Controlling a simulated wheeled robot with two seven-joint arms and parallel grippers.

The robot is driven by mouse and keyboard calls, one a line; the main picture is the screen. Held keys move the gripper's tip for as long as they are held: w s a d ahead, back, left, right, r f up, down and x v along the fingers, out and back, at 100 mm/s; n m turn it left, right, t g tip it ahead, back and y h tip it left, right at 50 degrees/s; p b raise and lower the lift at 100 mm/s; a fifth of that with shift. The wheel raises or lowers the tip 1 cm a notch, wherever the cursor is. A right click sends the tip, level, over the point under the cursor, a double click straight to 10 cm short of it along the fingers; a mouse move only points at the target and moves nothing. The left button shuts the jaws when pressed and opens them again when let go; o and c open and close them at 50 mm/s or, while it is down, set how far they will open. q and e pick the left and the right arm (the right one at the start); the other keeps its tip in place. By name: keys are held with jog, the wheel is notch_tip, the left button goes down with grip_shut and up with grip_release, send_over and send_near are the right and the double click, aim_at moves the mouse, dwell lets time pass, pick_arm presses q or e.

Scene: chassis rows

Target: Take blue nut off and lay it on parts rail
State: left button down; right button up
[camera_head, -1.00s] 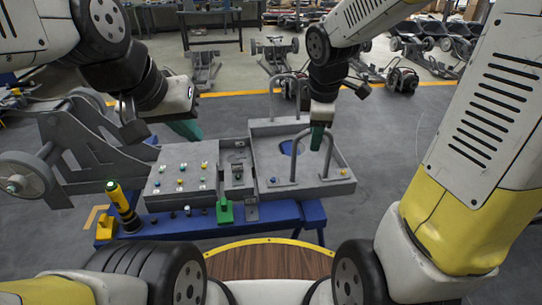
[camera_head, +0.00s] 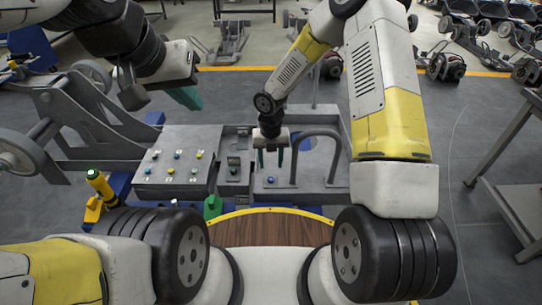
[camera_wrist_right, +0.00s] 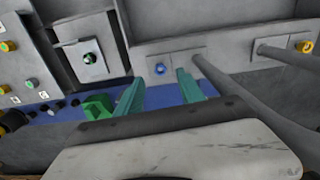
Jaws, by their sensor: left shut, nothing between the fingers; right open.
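A small blue nut (camera_head: 271,180) sits on the front left part of the right grey tray. In the right wrist view the blue nut (camera_wrist_right: 160,68) shows on a light plate, in line with the gap between my fingertips. My right gripper (camera_head: 271,160) is open and empty over that area, its teal fingers (camera_wrist_right: 160,86) pointing toward the nut; contact is not visible. My left gripper (camera_head: 187,98) is shut and empty above the left grey panel. A blue beam (camera_wrist_right: 68,114) with small dark pieces runs along the front; I cannot tell whether it is the parts rail.
The left panel (camera_head: 147,178) carries several coloured nuts. Curved grey bars (camera_head: 340,150) rise from the right tray (camera_head: 325,195) close to my right gripper. A grey table stands at right.

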aim_at(271, 179)
jog(key=f, duration=0.6)
jog(key=shift+s+f, duration=0.25)
jog(key=shift+f, duration=0.05)
jog(key=shift+c, duration=0.3)
grip_shut()
